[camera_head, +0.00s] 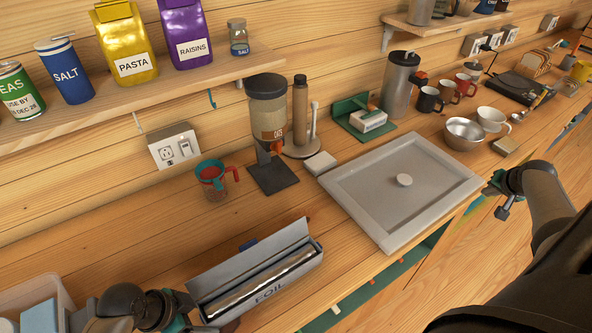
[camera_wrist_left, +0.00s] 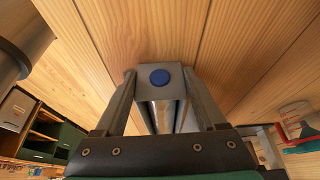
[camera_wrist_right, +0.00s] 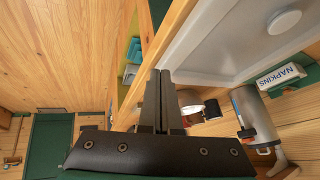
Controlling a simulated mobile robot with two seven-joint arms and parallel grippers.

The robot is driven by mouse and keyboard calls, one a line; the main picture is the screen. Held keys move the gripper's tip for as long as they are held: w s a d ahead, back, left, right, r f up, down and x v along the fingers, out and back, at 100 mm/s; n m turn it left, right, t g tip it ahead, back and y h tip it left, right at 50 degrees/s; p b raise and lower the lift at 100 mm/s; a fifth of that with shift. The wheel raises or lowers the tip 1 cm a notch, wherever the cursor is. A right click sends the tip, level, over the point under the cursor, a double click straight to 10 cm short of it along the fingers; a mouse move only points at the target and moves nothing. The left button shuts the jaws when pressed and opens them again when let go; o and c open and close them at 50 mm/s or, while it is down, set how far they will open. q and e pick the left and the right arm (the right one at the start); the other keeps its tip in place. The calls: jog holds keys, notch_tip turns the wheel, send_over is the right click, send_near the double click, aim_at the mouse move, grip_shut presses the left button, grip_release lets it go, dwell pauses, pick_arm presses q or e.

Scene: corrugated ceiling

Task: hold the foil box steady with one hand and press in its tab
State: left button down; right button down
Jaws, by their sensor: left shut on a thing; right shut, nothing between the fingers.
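The grey foil box (camera_head: 262,289) sits on the wooden counter at the lower middle of the head view. Its lid is up and the silvery roll shows inside. My left gripper (camera_head: 190,308) is shut on the box at its left end. In the left wrist view a round blue tab (camera_wrist_left: 160,77) stands on a grey end panel between the fingertips; the roll shows below it. My right gripper (camera_head: 493,190) is shut and empty beside the tray's right corner, well away from the box.
A grey tray (camera_head: 440,168) with a round knob lies right of the box. A red-and-teal mug (camera_head: 212,182) and an oats dispenser (camera_head: 268,105) stand behind. A pale bin (camera_head: 28,292) is at lower left. Counter between box and mug is clear.

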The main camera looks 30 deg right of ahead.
jog(key=w+d+r+m+t+h, duration=0.1)
jog(key=w+d+r+m+t, duration=0.15)
jog(key=r, duration=1.35)
jog(key=w+d+r+m+t, duration=0.1)
jog(key=w+d+r+t, duration=0.3)
jog(key=r, duration=1.1)
jog(key=w+a+f+g+y, duration=0.2)
jog(key=a+f, duration=0.5)
jog(key=f, duration=0.2)
jog(key=w+a+f+g+y, duration=0.25)
jog(key=a+f, duration=0.35)
jog(key=f, duration=0.3)
jog(key=a+f+g, duration=0.2)
jog(key=a+f, duration=0.2)
jog(key=a, duration=0.3)
jog(key=w+a+f+n+g, duration=0.1)
jog(key=a+f, duration=0.3)
jog(key=a, duration=0.4)
jog(key=a+f+g, duration=0.2)
jog(key=a+f, duration=0.2)
jog(key=a, duration=0.4)
jog(key=shift+w+f+n+g+h, duration=0.25)
jog(key=shift+w+n+g+h, duration=0.05)
jog(key=shift+n+g+h, duration=0.1)
jog(key=w+a+r+m+h, duration=0.1)
jog(key=w+a+r, duration=0.1)
jog(key=a, duration=1.2)
jog(key=shift+a+r, duration=0.25)
jog(key=shift+r, duration=0.3)
